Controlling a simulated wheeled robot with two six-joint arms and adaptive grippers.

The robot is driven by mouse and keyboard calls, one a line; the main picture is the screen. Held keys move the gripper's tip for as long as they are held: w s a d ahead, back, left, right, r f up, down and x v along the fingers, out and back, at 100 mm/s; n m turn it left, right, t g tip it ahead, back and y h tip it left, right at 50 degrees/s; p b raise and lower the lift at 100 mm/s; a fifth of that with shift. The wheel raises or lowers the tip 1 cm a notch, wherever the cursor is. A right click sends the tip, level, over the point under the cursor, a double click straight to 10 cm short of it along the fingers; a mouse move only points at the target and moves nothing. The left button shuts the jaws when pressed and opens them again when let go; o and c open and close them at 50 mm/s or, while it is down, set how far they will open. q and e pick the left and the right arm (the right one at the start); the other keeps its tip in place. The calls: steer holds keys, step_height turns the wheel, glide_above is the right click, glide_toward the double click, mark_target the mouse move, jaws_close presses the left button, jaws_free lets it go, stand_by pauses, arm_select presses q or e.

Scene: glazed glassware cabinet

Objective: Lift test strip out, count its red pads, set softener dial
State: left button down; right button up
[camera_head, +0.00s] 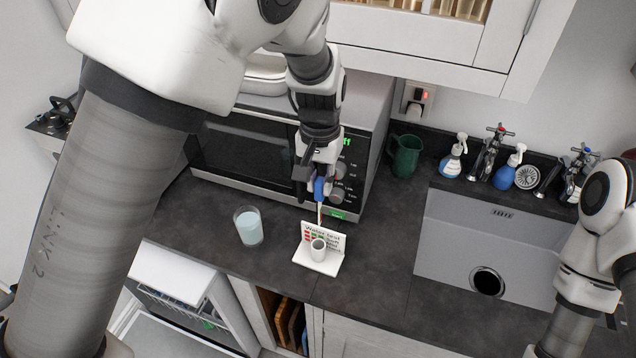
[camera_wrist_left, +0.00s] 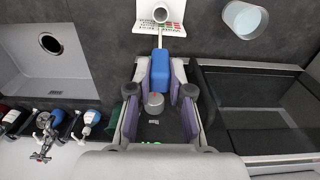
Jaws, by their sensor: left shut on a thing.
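My left gripper (camera_head: 319,182) is shut on the blue grip (camera_head: 319,190) of the test strip. The thin white strip (camera_head: 320,212) points down from it towards a small white cup (camera_head: 318,250). In the left wrist view the blue grip (camera_wrist_left: 160,70) sits between the fingers, with the strip (camera_wrist_left: 160,42) beyond it. I cannot tell whether the strip's lower end is inside the cup, and no pads are readable. The cup stands on a white stand (camera_head: 322,266) with a printed "Water test" card with red and green marks. My right gripper is outside the view.
A glass of pale liquid (camera_head: 248,226) stands left of the stand. A microwave (camera_head: 250,155) is close behind my left gripper. A green mug (camera_head: 404,156), pump bottles (camera_head: 453,158) and a round white disc with radial marks (camera_head: 527,177) line the back by the sink (camera_head: 470,240).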

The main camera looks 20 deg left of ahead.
mark_target(318, 201)
arm_select(q)
steer(key=shift+s+f, duration=0.3)
steer(key=shift+s, duration=0.05)
steer(key=shift+s+a+f+b, duration=0.15)
steer(key=shift+s+f+b, duration=0.3)
steer(key=shift+f+b, duration=0.35)
steer(key=f+b, duration=0.1)
steer(key=w+f+b, duration=0.1)
steer(key=f, duration=0.1)
steer(key=shift+f+b, duration=0.3)
steer(key=shift+b, duration=0.25)
steer(key=shift+s+f, duration=0.1)
steer(key=shift+f, duration=0.1)
steer(key=shift+s+f+b, duration=0.1)
steer(key=shift+f+b, duration=1.3)
steer(key=shift+f, duration=1.5)
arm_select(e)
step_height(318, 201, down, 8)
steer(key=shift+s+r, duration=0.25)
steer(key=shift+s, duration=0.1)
